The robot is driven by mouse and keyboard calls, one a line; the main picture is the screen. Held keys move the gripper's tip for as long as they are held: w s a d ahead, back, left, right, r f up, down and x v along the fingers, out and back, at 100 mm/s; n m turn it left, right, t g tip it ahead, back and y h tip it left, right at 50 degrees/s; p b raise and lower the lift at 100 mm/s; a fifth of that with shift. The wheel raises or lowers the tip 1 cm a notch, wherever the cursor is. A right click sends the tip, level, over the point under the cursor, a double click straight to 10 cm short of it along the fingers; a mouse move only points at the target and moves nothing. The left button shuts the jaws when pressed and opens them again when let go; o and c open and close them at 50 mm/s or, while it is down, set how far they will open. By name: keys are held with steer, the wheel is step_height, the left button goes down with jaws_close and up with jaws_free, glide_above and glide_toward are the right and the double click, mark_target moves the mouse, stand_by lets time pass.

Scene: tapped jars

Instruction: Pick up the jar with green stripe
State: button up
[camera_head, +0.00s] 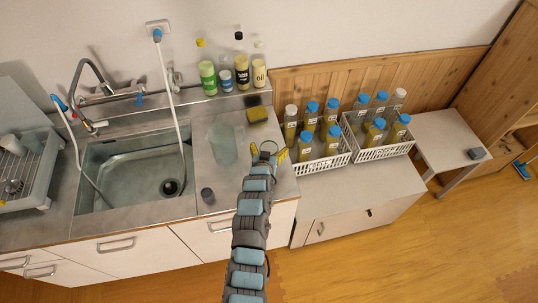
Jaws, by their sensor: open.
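Several bottles stand at the back of the counter against the wall. The leftmost bottle (207,78) has a yellow cap and a broad green band; it is the clearest green-striped container I see. In two white baskets are several jars with blue or pale lids and yellowish contents, such as one jar (304,146); any stripes on them are too small to tell. My gripper (267,153) is open and appears empty, with yellow fingertips, over the counter's right end. It is left of the near basket and to the right of and nearer than the green-banded bottle.
The left basket (327,163) and right basket (384,151) stand on a lower cabinet with a clear front strip.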

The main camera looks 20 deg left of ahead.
steer(key=shift+r, duration=0.1)
steer(key=c, duration=1.3)
